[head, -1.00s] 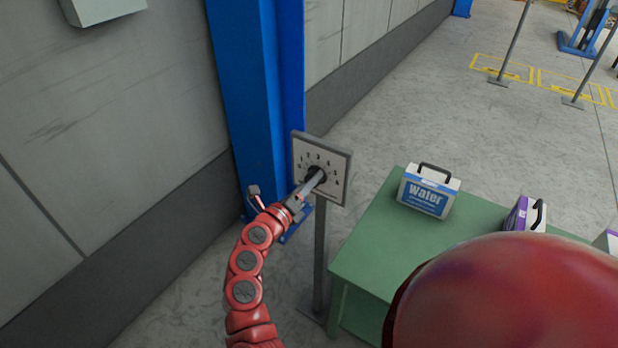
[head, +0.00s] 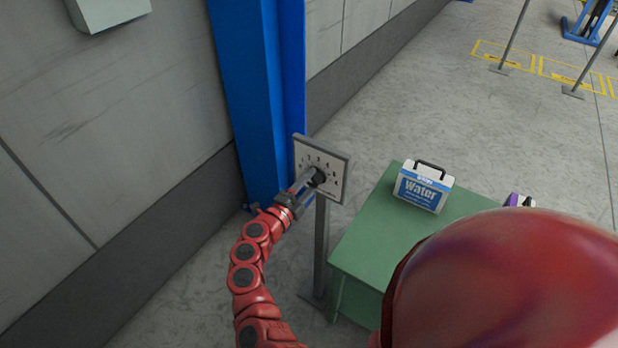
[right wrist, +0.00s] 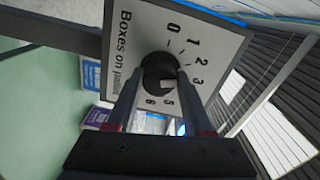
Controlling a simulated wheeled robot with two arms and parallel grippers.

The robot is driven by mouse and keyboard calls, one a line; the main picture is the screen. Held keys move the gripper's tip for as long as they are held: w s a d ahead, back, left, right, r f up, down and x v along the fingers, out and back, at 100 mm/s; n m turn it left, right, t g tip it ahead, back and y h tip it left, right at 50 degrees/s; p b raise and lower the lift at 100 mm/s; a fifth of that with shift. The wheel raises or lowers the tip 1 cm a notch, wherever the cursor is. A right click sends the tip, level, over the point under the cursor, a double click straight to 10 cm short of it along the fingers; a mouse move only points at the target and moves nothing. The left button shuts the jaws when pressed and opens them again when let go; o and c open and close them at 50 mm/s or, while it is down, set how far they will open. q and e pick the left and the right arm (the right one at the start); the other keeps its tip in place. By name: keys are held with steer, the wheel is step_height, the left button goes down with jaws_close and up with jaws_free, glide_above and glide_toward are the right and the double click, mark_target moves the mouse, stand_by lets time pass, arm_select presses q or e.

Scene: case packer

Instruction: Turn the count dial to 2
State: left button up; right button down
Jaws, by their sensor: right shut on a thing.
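The count dial is a black round knob (head: 320,177) on a pale square number plate (head: 301,148), carried by a grey post. My right gripper (head: 312,179) is shut on the knob, its fingers reaching in from the lower left. In the right wrist view, the two fingers (right wrist: 157,92) lie on either side of the knob (right wrist: 156,64). The plate (right wrist: 128,42) there shows printed numbers, among them 0, 1, 2 and 3, and "Boxes on" lettering. A pale mark shows on the knob between the fingers; which number it points to is unclear. My left gripper is not in view.
A green table (head: 372,243) stands right of the post, with a white and blue Water box (head: 423,187) on it and a purple item (head: 513,200) partly hidden. A blue column (head: 245,100) and grey wall stand behind the dial. Open floor lies beyond the table.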

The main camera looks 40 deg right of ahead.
steer(key=shift+n+p, duration=0.5)
steer(key=shift+n, duration=0.3)
steer(key=shift+c, duration=1.4)
jaws_free()
steer(key=shift+a, duration=0.1)
steer(key=b+v, duration=0.3)
steer(key=v, duration=1.4)
steer(key=shift+s, duration=0.1)
